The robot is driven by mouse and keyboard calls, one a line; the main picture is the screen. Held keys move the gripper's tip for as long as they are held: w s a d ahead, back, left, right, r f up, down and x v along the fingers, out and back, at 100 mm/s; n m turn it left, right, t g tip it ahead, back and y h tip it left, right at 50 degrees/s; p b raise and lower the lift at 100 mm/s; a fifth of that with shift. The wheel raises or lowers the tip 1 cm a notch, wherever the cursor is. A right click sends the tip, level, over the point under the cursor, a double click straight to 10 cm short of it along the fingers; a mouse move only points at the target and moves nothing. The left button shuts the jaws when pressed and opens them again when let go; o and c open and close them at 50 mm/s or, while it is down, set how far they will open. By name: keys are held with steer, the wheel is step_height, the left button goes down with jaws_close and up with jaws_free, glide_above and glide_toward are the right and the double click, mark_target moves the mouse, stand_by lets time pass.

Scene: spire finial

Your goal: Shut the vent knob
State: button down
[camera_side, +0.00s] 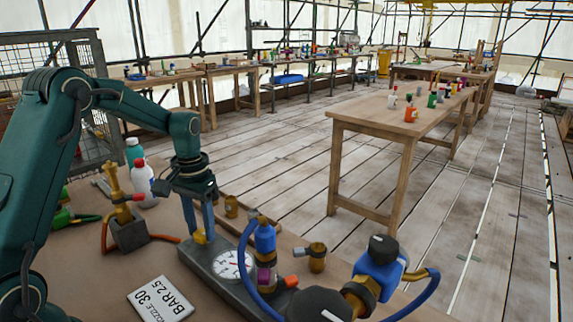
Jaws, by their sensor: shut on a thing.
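My gripper (199,232) points straight down over the left end of a dark grey base block (207,259) on the near table. Its two blue-grey fingers are shut on a small yellow knob (200,238), which looks like the vent knob. The fingers hide part of it, and I cannot tell how far it is turned. A round white gauge (234,264) lies on the block to the right.
A blue valve with a black knob (383,248) and another black knob (318,305) stand at front right. A label plate (160,299) lies in front. A brass torch (119,200) and bottles (142,182) stand left. A brass cup (231,206) is close behind my gripper.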

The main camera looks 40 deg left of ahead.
mark_target(202, 232)
steer(key=shift+r+m, duration=0.1)
steer(key=shift+m, duration=0.2)
steer(key=shift+c, duration=2.2)
jaws_free()
steer(key=shift+r, duration=2.55)
